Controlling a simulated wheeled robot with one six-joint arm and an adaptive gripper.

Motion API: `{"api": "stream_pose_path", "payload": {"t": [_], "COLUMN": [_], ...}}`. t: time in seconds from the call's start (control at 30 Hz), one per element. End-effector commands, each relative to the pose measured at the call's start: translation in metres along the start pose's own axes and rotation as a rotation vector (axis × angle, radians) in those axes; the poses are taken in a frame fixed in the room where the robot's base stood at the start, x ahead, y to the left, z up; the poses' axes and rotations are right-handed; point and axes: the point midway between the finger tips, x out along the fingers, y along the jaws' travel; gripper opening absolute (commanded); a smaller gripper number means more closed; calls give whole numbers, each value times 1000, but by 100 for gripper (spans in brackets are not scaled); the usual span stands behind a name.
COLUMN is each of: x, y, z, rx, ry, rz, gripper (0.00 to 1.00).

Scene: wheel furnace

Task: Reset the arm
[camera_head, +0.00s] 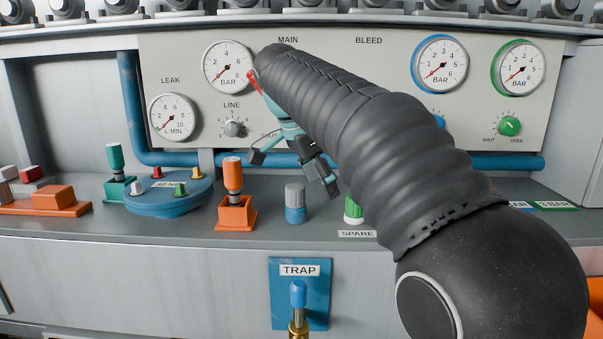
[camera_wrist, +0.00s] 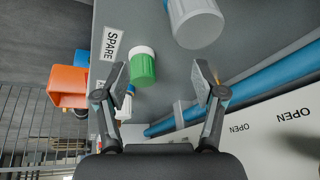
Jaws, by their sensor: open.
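My gripper (camera_head: 293,170) is open and empty in the head view, above the bench and in front of the gauge panel. Its two fingers also stand apart in the wrist view (camera_wrist: 160,82). My black-sleeved arm crosses the right half of the head view and hides part of the panel. Below the gripper, a grey-topped blue cap (camera_head: 295,205) stands on the bench.
The panel (camera_head: 290,70) carries gauges and knobs, with a blue pipe (camera_head: 133,100) along its left and bottom. An orange block with an orange handle (camera_head: 234,190), a blue round stand (camera_head: 170,198) and a green-handled block (camera_head: 116,175) stand left. A TRAP plate (camera_head: 285,320) is on the bench front.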

Motion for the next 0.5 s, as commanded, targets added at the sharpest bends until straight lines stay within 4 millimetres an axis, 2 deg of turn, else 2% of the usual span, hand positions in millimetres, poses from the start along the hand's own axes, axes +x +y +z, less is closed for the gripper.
{"api": "stream_pose_path", "payload": {"t": [0.17, 0.3, 0.5], "x": [6, 17, 41], "y": [38, 80, 145], "z": [-11, -15, -7], "rx": [-142, -294, -514], "ry": [-34, -62, -83], "rz": [-35, -84, -169], "gripper": [69, 69, 69]}}
